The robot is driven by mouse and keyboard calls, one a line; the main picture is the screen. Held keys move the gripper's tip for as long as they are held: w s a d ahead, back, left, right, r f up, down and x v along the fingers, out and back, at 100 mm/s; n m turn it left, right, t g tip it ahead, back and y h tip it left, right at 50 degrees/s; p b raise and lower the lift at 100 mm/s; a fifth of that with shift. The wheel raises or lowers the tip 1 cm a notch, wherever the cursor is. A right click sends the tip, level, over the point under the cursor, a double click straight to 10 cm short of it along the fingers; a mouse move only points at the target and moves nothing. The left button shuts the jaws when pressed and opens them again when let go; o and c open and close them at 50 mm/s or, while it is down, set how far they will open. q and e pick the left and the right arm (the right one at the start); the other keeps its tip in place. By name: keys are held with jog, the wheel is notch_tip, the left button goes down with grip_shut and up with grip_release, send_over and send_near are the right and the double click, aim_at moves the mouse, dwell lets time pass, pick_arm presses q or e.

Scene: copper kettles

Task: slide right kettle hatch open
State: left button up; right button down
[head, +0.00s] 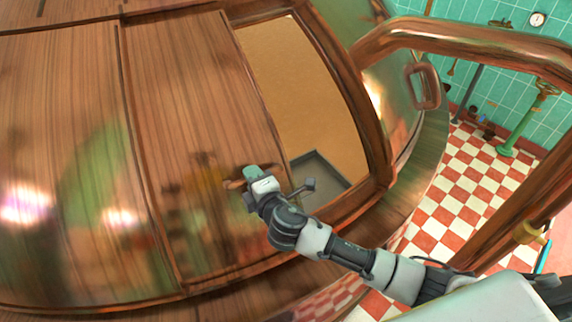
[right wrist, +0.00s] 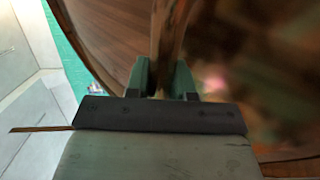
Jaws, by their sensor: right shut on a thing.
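The kettle (head: 60,190) fills the left and middle of the head view, with a glossy copper-brown curved wall. Its hatch (head: 190,110) is a sliding panel standing partly open, with a gap along its right side. My right gripper (head: 252,174) is at the hatch's lower right edge, shut on the hatch handle (head: 232,184). In the right wrist view, the two green fingers (right wrist: 165,78) are on either side of the brown handle (right wrist: 170,45). The fingers hide part of the handle. My left gripper is not in view.
Through the opening (head: 295,90) I see a tan surface and a grey tray-like shape (head: 318,172). A thick copper rail (head: 450,35) curves across the right side. Beyond it are a red-and-white checkered floor (head: 460,190), a green pipe (head: 522,120) and teal tiled walls.

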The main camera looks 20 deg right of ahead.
jog(key=shift+m+h, duration=0.4)
jog(key=shift+h, duration=0.3)
jog(key=a+b, duration=0.1)
jog(key=a, duration=0.3)
jog(key=s+a, duration=0.1)
jog(key=a, duration=0.4)
jog(key=s+a+b, duration=0.1)
jog(key=a, duration=0.4)
jog(key=shift+f+b, duration=0.35)
jog(key=shift+f, duration=0.05)
jog(key=shift+d, duration=0.1)
jog(key=shift+w, duration=0.1)
jog(key=c, duration=1.2)
grip_release()
jog(key=shift+c, duration=0.2)
jog(key=shift+o, duration=1.1)
jog(key=shift+r, duration=0.1)
jog(key=shift+o, duration=0.3)
jog(key=shift+d+r, duration=0.15)
